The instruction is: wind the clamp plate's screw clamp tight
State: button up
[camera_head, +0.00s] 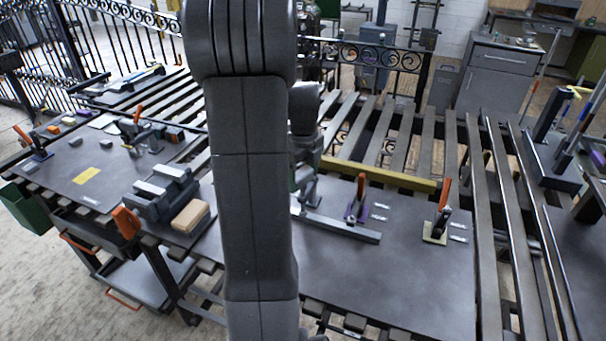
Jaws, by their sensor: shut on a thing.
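The clamp plate (400,275) is a dark flat table top at centre right. My arm crosses the middle of the view and covers the plate's left part. My gripper (305,182) is just right of the arm, low over the plate's back left part, and partly hidden. It is shut on what looks like the small grey-green screw clamp (308,194). The clamp's screw and how tight it sits cannot be made out. A flat steel bar (345,228) lies on the plate beside it.
A yellow bar (385,177) runs behind. A grey vise (160,195) and tan block (190,216) sit left. The plate's front right is clear.

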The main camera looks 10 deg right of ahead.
aim_at(303, 174)
jog(key=shift+w+r+m, duration=0.1)
jog(key=shift+r+m, duration=0.1)
jog(key=shift+m, duration=0.3)
dwell(0.3)
jog(key=o, duration=0.8)
jog(key=shift+o, duration=0.9)
jog(key=shift+f, duration=0.1)
notch_tip(303, 174, up, 14)
jog(key=shift+b, duration=0.4)
jog(key=shift+f, duration=0.1)
